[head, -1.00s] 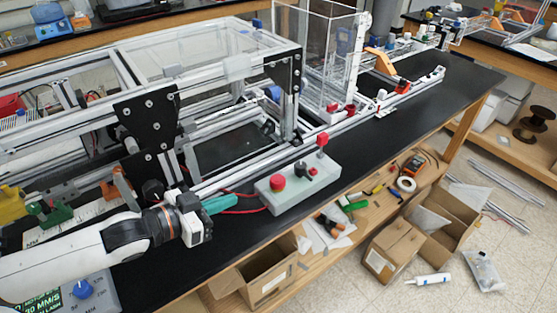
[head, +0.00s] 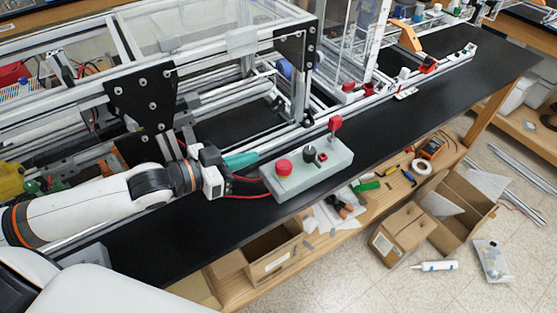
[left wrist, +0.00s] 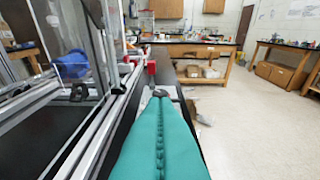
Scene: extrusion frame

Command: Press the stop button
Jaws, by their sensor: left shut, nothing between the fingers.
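The red mushroom button (head: 284,167) sits on the left part of a pale grey-green control box (head: 318,172) at the front edge of the black bench. The box also carries a black knob (head: 309,154) and a taller red-topped part (head: 335,123). My left gripper (head: 254,158) has teal fingers, shut and empty. Its tips are just left of the red button and slightly above it in the picture, apparently not touching it. In the left wrist view the shut fingers (left wrist: 159,105) hide most of the box and the red button. My right gripper is not in view.
An aluminium extrusion frame (head: 240,43) with black plates stands behind the box. A red cable (head: 246,196) runs from the box's left end. Cardboard boxes (head: 398,238) and tools lie below the front edge. Black bench top (head: 170,235) is bare in front.

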